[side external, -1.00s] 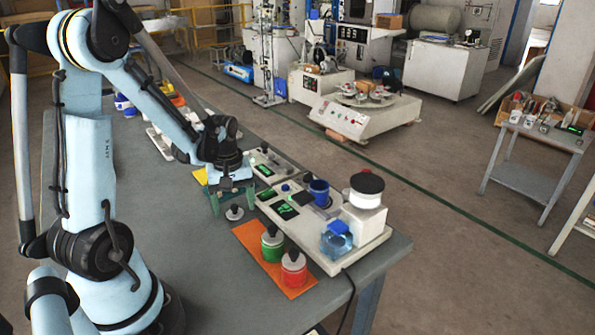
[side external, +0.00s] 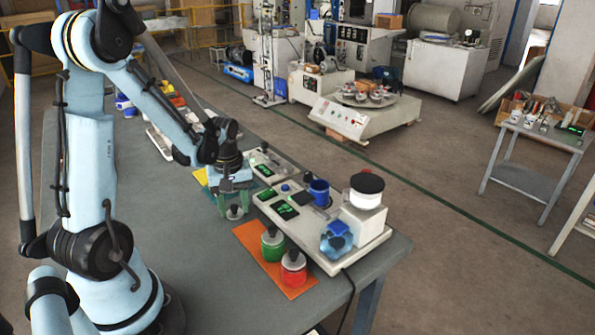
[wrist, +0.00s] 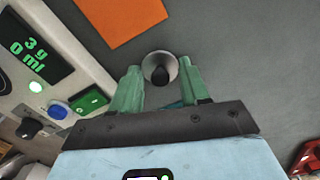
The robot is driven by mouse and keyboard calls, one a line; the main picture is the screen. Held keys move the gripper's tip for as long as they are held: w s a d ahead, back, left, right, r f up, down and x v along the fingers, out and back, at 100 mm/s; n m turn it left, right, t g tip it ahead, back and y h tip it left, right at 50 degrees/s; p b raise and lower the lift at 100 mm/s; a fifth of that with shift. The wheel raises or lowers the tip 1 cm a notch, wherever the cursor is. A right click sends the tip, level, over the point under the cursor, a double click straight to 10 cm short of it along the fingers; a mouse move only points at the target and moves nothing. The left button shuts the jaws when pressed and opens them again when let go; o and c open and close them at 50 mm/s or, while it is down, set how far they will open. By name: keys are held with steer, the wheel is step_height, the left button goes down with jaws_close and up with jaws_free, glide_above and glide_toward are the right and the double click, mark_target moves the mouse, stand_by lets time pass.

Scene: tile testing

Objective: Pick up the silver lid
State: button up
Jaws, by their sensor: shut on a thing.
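The silver lid (side external: 235,213) is a small round metal disc with a black knob, at the table spot left of the orange mat. My gripper (side external: 235,205) is above it with its green fingers pointing down, one on each side of the knob. In the wrist view the lid (wrist: 149,63) shows between the tips of my gripper (wrist: 160,75), which is shut on it. The lid looks level and at table height; I cannot tell whether it is clear of the surface.
An orange mat (side external: 247,234) holds a green jar (side external: 272,248) and a red jar (side external: 293,272). A white instrument (side external: 325,228) with green displays, a blue cup (side external: 319,192) and a black-topped container (side external: 366,192) stands to the right. The grey table (side external: 185,235) is clear in front.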

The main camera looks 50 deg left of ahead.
mark_target(238, 216)
steer(key=shift+r, duration=0.1)
steer(key=shift+r, duration=0.55)
steer(key=r, duration=0.1)
steer(key=d+r, duration=0.1)
steer(key=r, duration=0.1)
steer(key=shift+d+r, duration=0.3)
steer(key=d+r, duration=0.5)
steer(key=d, duration=0.4)
steer(key=w+r+m, duration=0.3)
steer(key=w+r, duration=0.1)
steer(key=w, duration=1.3)
steer(key=shift+w+d+f, duration=0.1)
steer(key=shift+f, duration=1.35)
steer(key=shift+d+f, duration=0.1)
steer(key=shift+f, duration=1.35)
steer(key=shift+f, duration=0.2)
